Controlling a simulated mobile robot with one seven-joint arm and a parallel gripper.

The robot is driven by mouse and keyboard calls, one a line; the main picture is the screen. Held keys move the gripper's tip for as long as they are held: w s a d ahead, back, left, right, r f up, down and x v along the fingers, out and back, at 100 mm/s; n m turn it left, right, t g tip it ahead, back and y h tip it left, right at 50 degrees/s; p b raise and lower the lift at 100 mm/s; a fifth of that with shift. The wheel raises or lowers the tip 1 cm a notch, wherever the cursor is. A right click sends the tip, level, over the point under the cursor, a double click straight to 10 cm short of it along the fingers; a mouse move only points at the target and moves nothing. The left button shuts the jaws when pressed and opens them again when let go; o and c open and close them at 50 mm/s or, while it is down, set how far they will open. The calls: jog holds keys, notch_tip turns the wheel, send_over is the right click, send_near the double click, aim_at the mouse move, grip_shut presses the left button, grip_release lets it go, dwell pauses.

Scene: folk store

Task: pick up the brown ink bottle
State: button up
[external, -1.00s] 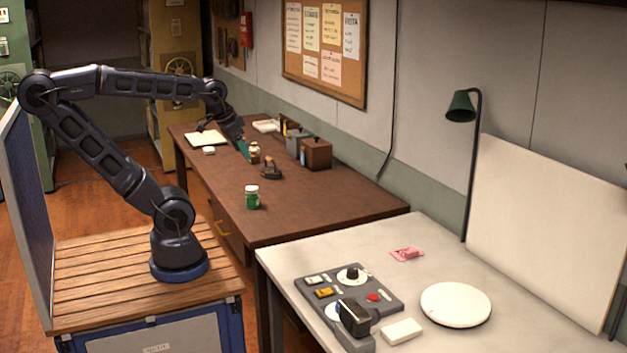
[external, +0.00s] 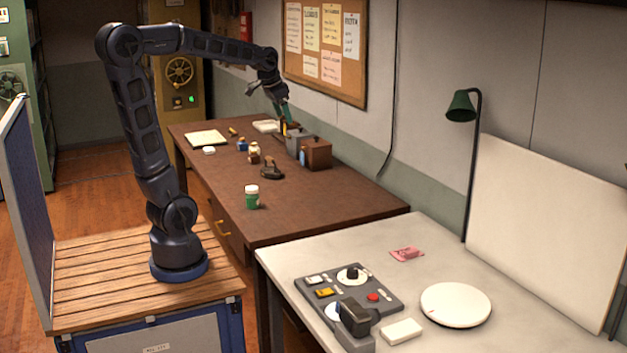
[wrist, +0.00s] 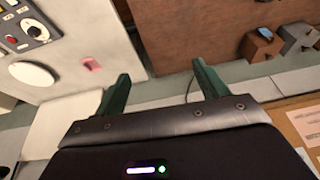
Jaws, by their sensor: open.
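A small bottle with brown contents and a pale top (external: 254,153), which looks like the brown ink bottle, stands upright on the brown desk (external: 310,205). A small blue bottle (external: 242,145) stands just behind it to the left. My gripper (external: 286,118) is raised near the wall, above the back of the desk, to the right of the bottles and apart from them. In the wrist view its two green fingers (wrist: 162,85) are spread wide with nothing between them. I cannot make out the brown bottle in the wrist view.
A dark iron-like object (external: 271,170) stands close to the brown bottle. A brown box (external: 317,154) and a grey box (external: 297,142) stand near the wall. A green jar (external: 252,198) is at the desk's front. The desk's right part is clear.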

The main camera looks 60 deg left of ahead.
jog(key=w+a+f, duration=0.2)
jog(key=w+a, duration=1)
jog(key=a, duration=0.5)
send_over(252, 151)
jog(key=s, duration=0.3)
notch_tip(252, 151, down, 27)
jog(key=shift+n+t, duration=0.3)
jog(key=x, duration=1)
jog(key=shift+w+a+f, duration=0.15)
jog(key=shift+a+f, duration=0.1)
jog(key=shift+f, duration=0.1)
jog(key=c, duration=1.1)
jog(key=shift+c, duration=0.2)
jog(key=shift+r, duration=0.1)
